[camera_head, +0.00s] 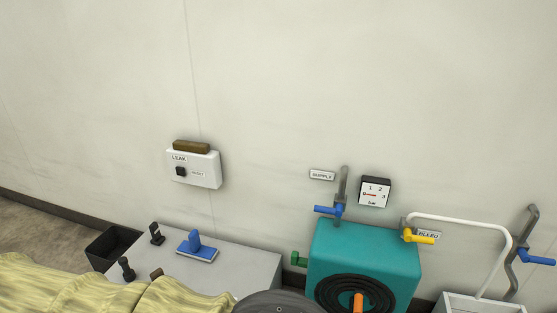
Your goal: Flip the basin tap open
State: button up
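The basin tap (521,241) is at the far right, a bent grey pipe on the wall. Its blue lever (537,257) sticks out to the right, tilted slightly down. Below it the pale basin (455,302) shows only in part, cut off by the lower edge of the picture. My gripper is not in view. A dark grey rounded part at the bottom middle looks like my own arm.
A teal unit (366,247) with a black coiled hose (337,286) stands left of the basin. Above it are a blue-levered supply tap (328,210), a gauge (374,192) and a yellow bleed lever (419,237). A white tube (465,220) arches towards the basin. A grey counter (235,260) is further left.

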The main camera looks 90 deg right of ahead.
aim_at(525, 256)
jog(key=u, duration=0.25)
jog(key=i, duration=0.75)
jog(key=z, duration=4.65)
jog(key=i, duration=0.5)
jog(key=z, duration=0.5)
jog(key=k, duration=0.35)
jog(key=u, duration=0.5)
